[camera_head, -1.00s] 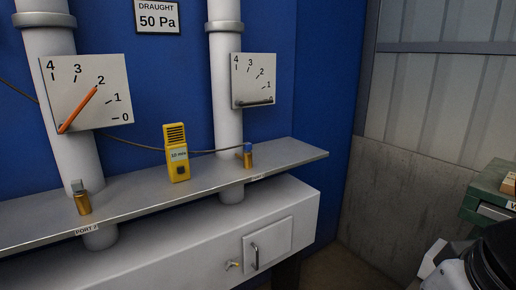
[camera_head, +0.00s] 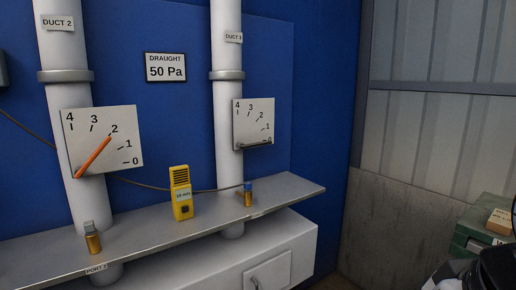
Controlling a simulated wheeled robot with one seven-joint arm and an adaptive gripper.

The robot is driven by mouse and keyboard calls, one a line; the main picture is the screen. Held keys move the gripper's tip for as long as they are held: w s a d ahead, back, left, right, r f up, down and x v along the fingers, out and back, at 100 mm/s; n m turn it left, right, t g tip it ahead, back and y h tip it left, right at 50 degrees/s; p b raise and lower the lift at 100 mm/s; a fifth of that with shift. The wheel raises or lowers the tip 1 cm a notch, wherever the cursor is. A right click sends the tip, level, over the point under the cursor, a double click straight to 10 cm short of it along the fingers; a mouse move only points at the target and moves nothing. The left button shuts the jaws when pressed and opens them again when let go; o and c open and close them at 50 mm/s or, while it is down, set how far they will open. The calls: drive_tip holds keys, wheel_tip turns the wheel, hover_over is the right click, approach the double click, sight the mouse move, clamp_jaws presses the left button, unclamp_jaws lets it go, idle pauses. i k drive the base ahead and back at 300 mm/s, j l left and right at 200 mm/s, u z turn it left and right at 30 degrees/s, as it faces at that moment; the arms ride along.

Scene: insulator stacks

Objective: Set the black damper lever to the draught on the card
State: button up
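The black damper lever (camera_head: 257,145) lies about level at the 0 mark of its white scale plate (camera_head: 246,118), which is numbered 0 to 4, on the right duct (camera_head: 228,60) labelled DUCT 3. The draught card (camera_head: 165,67) on the blue wall reads 50 Pa. An orange lever (camera_head: 94,156) points at 2 on the left duct's plate (camera_head: 126,150), labelled DUCT 2. A dark part of my arm shows at the lower right edge, away from the levers. My gripper's fingers are not in view.
A grey shelf (camera_head: 140,236) runs below the plates. A white cabinet (camera_head: 270,258) is below. A green box (camera_head: 478,232) is at right.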

sight(240, 145)
drive_tip(key=u, duration=1.6)
drive_tip(key=i+l, duration=0.15)
drive_tip(key=l, duration=0.2)
drive_tip(key=i+l, duration=0.15)
drive_tip(key=l, duration=0.15)
drive_tip(key=i+l, duration=0.15)
drive_tip(key=l, duration=0.2)
drive_tip(key=i+l, duration=0.15)
drive_tip(key=l, duration=0.2)
drive_tip(key=i+l, duration=0.15)
drive_tip(key=l, duration=0.2)
